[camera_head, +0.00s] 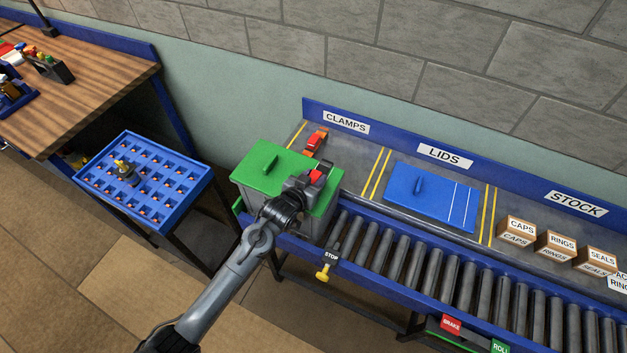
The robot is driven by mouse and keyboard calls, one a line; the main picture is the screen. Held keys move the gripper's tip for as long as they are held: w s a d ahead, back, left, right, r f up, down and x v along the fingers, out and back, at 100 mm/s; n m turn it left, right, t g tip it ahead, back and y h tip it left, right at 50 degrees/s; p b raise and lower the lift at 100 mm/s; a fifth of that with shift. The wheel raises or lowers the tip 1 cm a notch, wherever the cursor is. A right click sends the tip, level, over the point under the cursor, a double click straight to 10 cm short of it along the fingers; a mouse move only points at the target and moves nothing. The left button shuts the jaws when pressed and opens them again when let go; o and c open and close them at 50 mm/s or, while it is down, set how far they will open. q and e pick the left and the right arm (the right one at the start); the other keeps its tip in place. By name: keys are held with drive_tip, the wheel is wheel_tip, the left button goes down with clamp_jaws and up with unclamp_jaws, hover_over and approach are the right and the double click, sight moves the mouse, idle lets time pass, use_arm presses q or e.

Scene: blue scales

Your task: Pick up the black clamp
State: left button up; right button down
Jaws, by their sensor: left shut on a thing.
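My left gripper (312,184) is over the right part of a green lid on a grey bin, shut on a dark thing with a red part, which I take to be the black clamp (317,176). The gripper hides much of it, and I cannot tell whether it touches the bin's rim. An orange-red clamp (315,141) lies behind the bin on the shelf area marked CLAMPS. My right gripper is not in view.
The green lid (264,170) has a raised handle. A blue lid (432,196) lies in the LIDS area. A roller conveyor (440,265) runs to the right, with a yellow STOP knob (323,272) in front. A blue compartment tray (145,180) stands left.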

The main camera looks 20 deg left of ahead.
sight(315, 179)
use_arm(q)
drive_tip(key=shift+r, duration=0.15)
drive_tip(key=shift+r, duration=0.55)
drive_tip(key=r, duration=0.3)
drive_tip(key=shift+d, duration=0.25)
drive_tip(key=s+d+r, duration=0.4)
drive_tip(key=d+r, duration=0.2)
drive_tip(key=d, duration=0.4)
drive_tip(key=s+a+r+n+y, duration=0.1)
drive_tip(key=s+a, duration=1.1)
drive_tip(key=s, duration=0.1)
wheel_tip(315, 179, up, 11)
drive_tip(key=s+p, duration=0.2)
drive_tip(key=p, duration=1.9)
drive_tip(key=shift+r, duration=0.15)
